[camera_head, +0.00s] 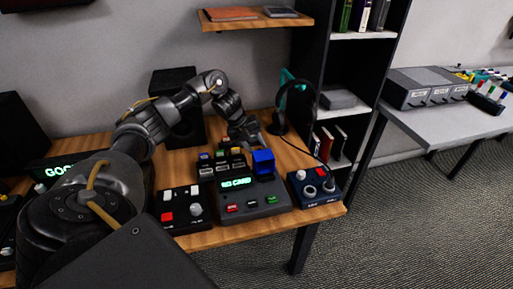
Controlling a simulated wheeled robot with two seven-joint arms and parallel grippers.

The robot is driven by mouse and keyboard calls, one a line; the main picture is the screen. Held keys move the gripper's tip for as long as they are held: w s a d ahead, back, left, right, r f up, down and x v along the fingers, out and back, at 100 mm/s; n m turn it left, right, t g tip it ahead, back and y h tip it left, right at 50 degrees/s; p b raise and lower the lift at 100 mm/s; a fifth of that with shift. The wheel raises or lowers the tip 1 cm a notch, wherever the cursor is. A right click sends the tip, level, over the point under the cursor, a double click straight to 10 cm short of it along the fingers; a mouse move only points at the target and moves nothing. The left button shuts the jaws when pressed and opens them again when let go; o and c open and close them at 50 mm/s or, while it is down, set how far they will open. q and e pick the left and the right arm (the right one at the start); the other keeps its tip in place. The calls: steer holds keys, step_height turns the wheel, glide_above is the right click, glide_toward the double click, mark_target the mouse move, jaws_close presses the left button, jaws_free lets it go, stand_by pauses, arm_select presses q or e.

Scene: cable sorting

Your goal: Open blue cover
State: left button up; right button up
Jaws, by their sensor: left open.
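The blue cover (263,161) is a bright blue box-like piece at the back right of a dark console with a lit green display (236,183). It looks shut, though it is small here. My left gripper (250,142) is open above and just behind the blue cover, fingers pointing down toward the desk. I see nothing between its fingers. A small gap seems to separate it from the cover, but contact is hard to judge. My right gripper is out of view.
A black panel with red and white buttons (182,207) stands left of the console, and a dark box with knobs (313,188) stands right. Headphones on a stand (279,122) are close behind the gripper. The wooden desk (215,236) has little bare room.

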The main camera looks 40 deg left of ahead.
arm_select(q)
steer(key=shift+x, duration=0.8)
jaws_close()
